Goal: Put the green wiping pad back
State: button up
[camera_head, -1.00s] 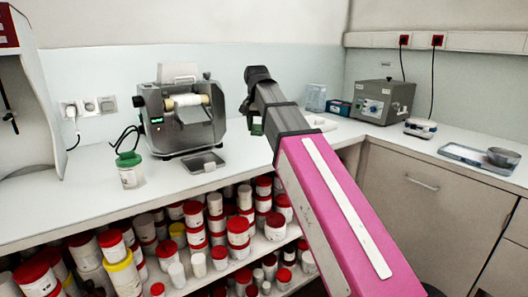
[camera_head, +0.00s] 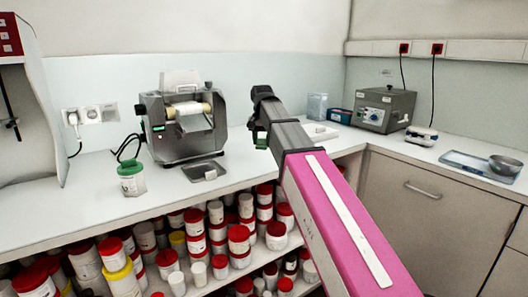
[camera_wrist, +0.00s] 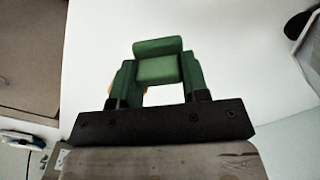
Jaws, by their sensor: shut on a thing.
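The green wiping pad (camera_wrist: 158,62) is a small dark green block in the wrist view. It sits between the fingers of my gripper (camera_wrist: 158,78), which is shut on it. In the head view my gripper (camera_head: 261,141) is over the white worktop (camera_head: 110,208), to the right of the grey roller mill (camera_head: 182,145). There only a small patch of green shows at its end, and I cannot tell pad from finger. The wrist view shows white surface beyond the pad. The pad's height above the worktop is unclear.
A small grey tray (camera_head: 204,170) lies before the mill, and a green-lidded jar (camera_head: 131,179) stands left of it. Several red-lidded jars fill the shelf below.

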aim_at(264, 159)
jog(key=shift+w+d+f, duration=0.4)
jog(key=shift+w, duration=0.05)
jog(key=shift+f, duration=1.95)
jog(key=shift+f, duration=0.15)
jog(key=o, duration=0.8)
notch_tip(264, 159, up, 12)
jog(key=shift+r, duration=0.15)
